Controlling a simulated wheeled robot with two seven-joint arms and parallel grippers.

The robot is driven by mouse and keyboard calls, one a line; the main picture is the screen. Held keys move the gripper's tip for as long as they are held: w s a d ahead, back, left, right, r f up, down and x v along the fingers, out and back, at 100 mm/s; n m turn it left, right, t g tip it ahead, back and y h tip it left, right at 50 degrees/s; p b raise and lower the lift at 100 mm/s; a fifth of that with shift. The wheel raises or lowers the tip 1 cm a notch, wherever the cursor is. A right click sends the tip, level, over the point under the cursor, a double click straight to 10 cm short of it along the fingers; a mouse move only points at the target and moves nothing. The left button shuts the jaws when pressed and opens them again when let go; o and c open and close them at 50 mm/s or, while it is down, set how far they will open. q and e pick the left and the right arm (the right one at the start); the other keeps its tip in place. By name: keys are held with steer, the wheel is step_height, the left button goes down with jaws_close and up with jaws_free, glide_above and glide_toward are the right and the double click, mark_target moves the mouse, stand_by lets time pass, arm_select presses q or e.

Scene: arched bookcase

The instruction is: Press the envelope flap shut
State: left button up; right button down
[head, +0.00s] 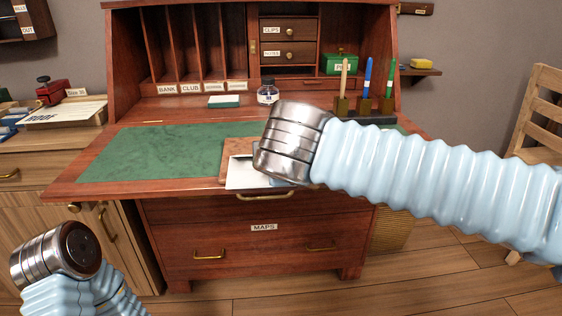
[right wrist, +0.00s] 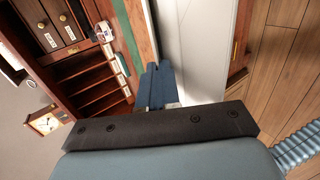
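The white envelope (head: 243,174) lies at the front edge of the desk, on or beside a brown board (head: 229,156). My right wrist covers much of it in the head view. In the right wrist view it is a large pale surface (right wrist: 200,40) just beyond my right gripper (right wrist: 158,82). The gripper's blue fingers are close together with nothing visible between them; their tips are by the envelope, but I cannot tell whether they touch. The flap's state is unclear. My left arm is at the lower left; its gripper is not visible.
The green desk mat (head: 150,152) is clear on the left. An ink bottle (head: 268,92), a green-and-white block (head: 224,101) and a pen stand (head: 363,117) stand behind. Drawers (head: 215,234) are below the desk edge. A chair (head: 540,120) is at right.

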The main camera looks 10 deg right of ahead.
steer(key=c, duration=1.6)
jaws_free()
steer(key=p+v, duration=0.1)
steer(key=v, duration=1.2)
steer(key=shift+s+r+p, duration=0.25)
steer(key=shift+s+p, duration=0.05)
steer(key=shift+s, duration=0.05)
